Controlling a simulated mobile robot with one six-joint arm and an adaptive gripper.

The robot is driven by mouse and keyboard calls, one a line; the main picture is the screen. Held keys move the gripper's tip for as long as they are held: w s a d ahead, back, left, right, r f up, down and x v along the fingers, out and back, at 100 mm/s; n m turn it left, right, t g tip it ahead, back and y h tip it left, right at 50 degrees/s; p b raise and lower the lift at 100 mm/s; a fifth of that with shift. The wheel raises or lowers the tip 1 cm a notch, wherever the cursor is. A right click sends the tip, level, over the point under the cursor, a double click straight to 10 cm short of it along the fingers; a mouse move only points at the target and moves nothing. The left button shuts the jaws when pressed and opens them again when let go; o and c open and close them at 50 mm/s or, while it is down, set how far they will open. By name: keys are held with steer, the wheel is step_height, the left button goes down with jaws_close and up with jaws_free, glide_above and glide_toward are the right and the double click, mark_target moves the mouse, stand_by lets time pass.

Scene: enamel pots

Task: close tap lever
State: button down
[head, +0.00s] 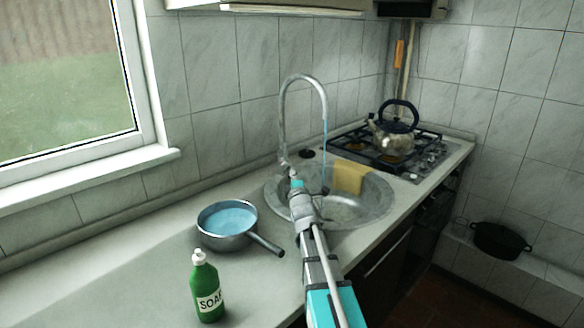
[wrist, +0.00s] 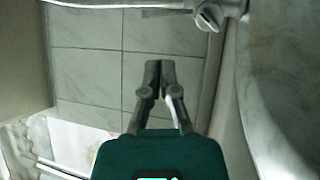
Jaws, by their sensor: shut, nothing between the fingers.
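The chrome tap (head: 283,110) has a tall curved spout and stands at the back left of the sink (head: 375,197). A thin blue stream of water runs down from its spout. In the wrist view, part of the tap (wrist: 210,14) shows at the top, with a rod-like metal part, perhaps the lever (wrist: 165,11), reaching left from it. My gripper (wrist: 158,65) is shut and empty, its fingertips below this metal part in the picture and apparently apart from it. In the head view, my gripper (head: 294,174) is near the tap's base; my arm hides part of the sink.
A blue-filled saucepan (head: 228,217) and a green soap bottle (head: 206,288) stand on the counter to the left. A yellow cloth (head: 349,177) hangs over the sink's back edge. A kettle (head: 391,137) stands on the stove (head: 425,151) beyond. The tiled wall is close behind the tap.

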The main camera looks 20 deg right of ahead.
mark_target(285, 147)
steer(key=p+x, duration=0.3)
steer(key=x, duration=1)
steer(key=shift+w+d, duration=0.15)
steer(key=shift+w, duration=0.05)
steer(key=shift+r+p+x, duration=0.25)
steer(key=shift+p+x, duration=0.2)
steer(key=shift+x, duration=0.75)
steer(key=shift+s, duration=0.1)
steer(key=r+v, duration=0.3)
steer(key=v, duration=1.1)
steer(key=shift+s+a, duration=0.2)
steer(key=shift+s, duration=0.05)
steer(key=shift+r, duration=0.2)
